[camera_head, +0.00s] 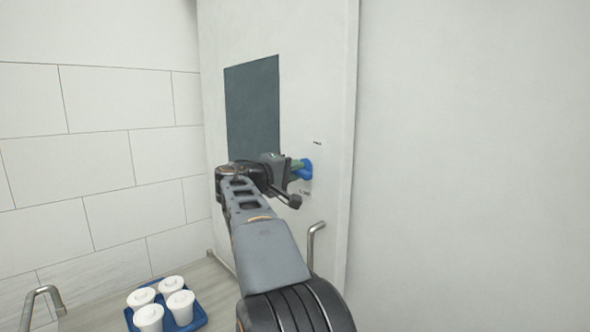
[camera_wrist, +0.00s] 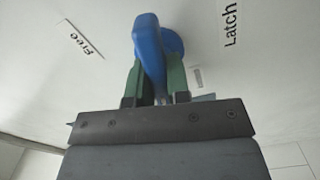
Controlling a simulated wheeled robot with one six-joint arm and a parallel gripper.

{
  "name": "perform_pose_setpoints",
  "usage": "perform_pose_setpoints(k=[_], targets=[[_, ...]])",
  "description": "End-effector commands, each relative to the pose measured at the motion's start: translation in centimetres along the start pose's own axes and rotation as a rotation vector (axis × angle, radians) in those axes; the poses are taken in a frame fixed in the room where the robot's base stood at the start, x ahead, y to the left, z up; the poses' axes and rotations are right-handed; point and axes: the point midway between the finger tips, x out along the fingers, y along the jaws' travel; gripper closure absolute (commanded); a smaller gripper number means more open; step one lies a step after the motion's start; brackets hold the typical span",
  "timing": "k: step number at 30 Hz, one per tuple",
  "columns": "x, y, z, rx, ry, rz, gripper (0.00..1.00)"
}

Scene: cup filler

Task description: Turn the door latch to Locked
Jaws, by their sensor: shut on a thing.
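The blue door latch (camera_head: 306,169) sits on the pale door (camera_head: 240,30), beside the dark window panel (camera_head: 252,105). My gripper (camera_head: 298,168) reaches it from the left. In the wrist view my gripper's green fingers (camera_wrist: 157,85) are shut on the blue latch (camera_wrist: 147,35), one on each side. A "Free" label (camera_wrist: 80,38) is at the upper left of the wrist view and a "Latch" label (camera_wrist: 231,24) at the upper right. I cannot tell exactly which label the latch points at. Part of its grip is hidden between the fingers.
A curved metal handle (camera_head: 312,240) is on the door below the latch, close to my arm. A blue tray (camera_head: 203,320) with several white lidded cups (camera_head: 149,318) stands on the counter at the lower left. A metal bent bar (camera_head: 40,292) is further left.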

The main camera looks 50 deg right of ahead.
Motion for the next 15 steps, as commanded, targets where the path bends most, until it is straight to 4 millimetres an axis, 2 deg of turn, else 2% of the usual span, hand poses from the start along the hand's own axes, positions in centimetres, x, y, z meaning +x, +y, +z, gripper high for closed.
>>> perform_pose_setpoints(k=[6, 15], targets=[[0.00, -0.17, 0.01, -0.128, -0.002, -0.003, 1.00], [0.01, -0.26, 0.04, -0.216, -0.002, -0.003, 1.00]])
